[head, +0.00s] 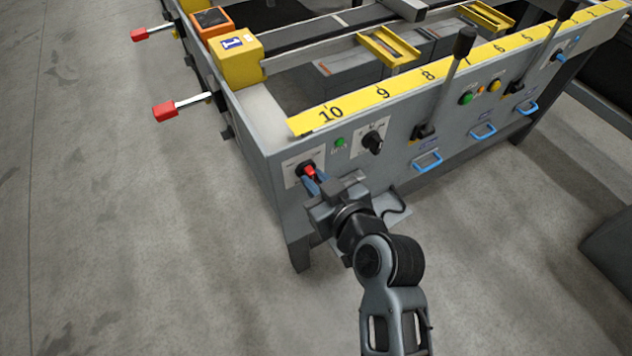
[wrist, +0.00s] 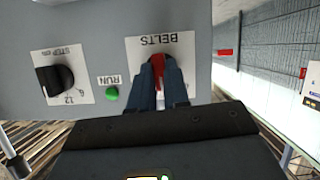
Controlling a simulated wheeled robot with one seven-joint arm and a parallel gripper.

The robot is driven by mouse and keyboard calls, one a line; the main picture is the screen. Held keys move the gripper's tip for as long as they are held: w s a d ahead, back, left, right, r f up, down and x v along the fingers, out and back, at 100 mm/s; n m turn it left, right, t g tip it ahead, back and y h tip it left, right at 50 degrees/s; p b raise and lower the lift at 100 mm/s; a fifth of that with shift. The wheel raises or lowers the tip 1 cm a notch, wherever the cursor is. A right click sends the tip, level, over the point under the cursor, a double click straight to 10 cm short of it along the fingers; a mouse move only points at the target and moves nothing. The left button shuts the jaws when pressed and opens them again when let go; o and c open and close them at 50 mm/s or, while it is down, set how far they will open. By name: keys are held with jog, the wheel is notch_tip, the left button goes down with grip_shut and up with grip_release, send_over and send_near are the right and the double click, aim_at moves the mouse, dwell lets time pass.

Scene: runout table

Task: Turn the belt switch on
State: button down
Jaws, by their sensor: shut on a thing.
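The belt switch (head: 310,171) is a red handle on a white plate at the left end of the grey front panel. In the wrist view the red handle (wrist: 158,67) sits under the upside-down word BELTS. My gripper (head: 314,183) reaches the panel from the front, and its blue-tipped fingers are shut on the red handle. In the wrist view the fingers (wrist: 160,80) stand on both sides of the handle and hide part of it and of the plate's lettering.
A green RUN light (head: 339,142) and a black rotary knob (head: 373,142) are right of the switch. Black levers (head: 464,42) and blue handles (head: 427,162) stick out further right. Red-ended levers (head: 166,112) project at the left. The floor left of the table is clear.

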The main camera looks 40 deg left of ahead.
jog(key=m+g, duration=0.1)
jog(key=m, duration=0.1)
jog(key=m+g+y+b, duration=0.1)
jog(key=shift+w+d+f+m, duration=0.1)
jog(key=shift+w+f+m, duration=0.1)
jog(key=shift+m, duration=0.2)
jog(key=shift+m+g+y+b, duration=0.75)
jog(key=shift+m+g, duration=0.25)
jog(key=shift+m, duration=0.5)
jog(key=c, duration=1.1)
grip_release()
jog(key=shift+d+r, duration=0.1)
jog(key=shift+d, duration=0.05)
jog(key=v, duration=0.7)
jog(key=shift+d, duration=0.3)
